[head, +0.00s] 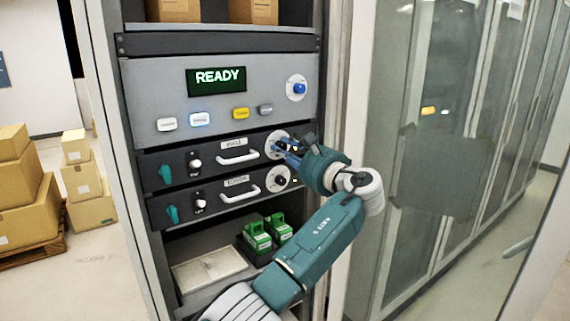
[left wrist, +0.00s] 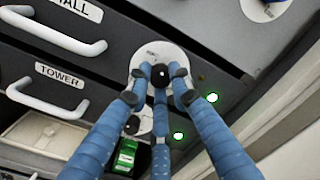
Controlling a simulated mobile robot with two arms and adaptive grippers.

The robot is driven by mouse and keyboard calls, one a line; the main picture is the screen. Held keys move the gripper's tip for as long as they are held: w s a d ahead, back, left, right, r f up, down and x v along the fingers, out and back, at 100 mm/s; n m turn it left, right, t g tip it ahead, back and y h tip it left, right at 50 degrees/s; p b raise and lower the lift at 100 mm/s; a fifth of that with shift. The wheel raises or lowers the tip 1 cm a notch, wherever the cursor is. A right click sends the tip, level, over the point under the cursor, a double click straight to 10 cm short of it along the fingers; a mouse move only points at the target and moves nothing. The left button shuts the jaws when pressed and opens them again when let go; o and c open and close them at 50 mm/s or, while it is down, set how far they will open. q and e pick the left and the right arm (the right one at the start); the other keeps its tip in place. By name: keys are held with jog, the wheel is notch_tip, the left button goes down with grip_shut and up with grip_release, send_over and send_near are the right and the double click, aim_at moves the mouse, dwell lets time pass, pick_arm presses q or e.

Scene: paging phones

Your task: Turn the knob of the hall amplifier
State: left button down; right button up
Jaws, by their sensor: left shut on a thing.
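The hall amplifier (head: 205,158) is the upper of two dark rack units, with a "HALL" label and a white handle. Its black knob (left wrist: 160,76) sits on a round white dial plate (left wrist: 158,52) at the unit's right end. My left gripper (head: 284,147) reaches in from the right side of the rack. In the left wrist view my left gripper (left wrist: 160,78) has its blue fingers closed around the knob. The fingers hide part of the dial. In the head view the knob is mostly hidden behind the gripper. My right gripper is not in view.
The tower amplifier (head: 215,195) lies just below, with its own dial (head: 279,180). A grey panel (head: 150,90) above shows "READY", several buttons and a blue knob (head: 299,88). Green devices (head: 257,240) stand on the lower shelf. A glass-fronted cabinet (head: 440,150) stands to the right.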

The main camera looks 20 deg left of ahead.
pick_arm(q)
jog(key=n+b, duration=0.4)
jog(key=n, duration=0.1)
jog(key=n+b, duration=0.3)
jog(key=shift+w+d+f, duration=0.1)
jog(key=shift+f, duration=0.15)
jog(key=n+b, duration=0.1)
jog(key=n, duration=0.2)
jog(key=shift+r, duration=0.1)
jog(key=n+b, duration=0.1)
jog(key=n, duration=0.2)
jog(key=shift+r, duration=0.1)
jog(key=n, duration=0.3)
jog(key=shift+r+n+b, duration=0.15)
jog(key=shift+n+b, duration=0.15)
jog(key=n, duration=0.4)
jog(key=shift+r, duration=0.15)
jog(key=shift+n+g, duration=0.3)
jog(key=shift+n, duration=1.1)
jog(key=shift+r, duration=0.15)
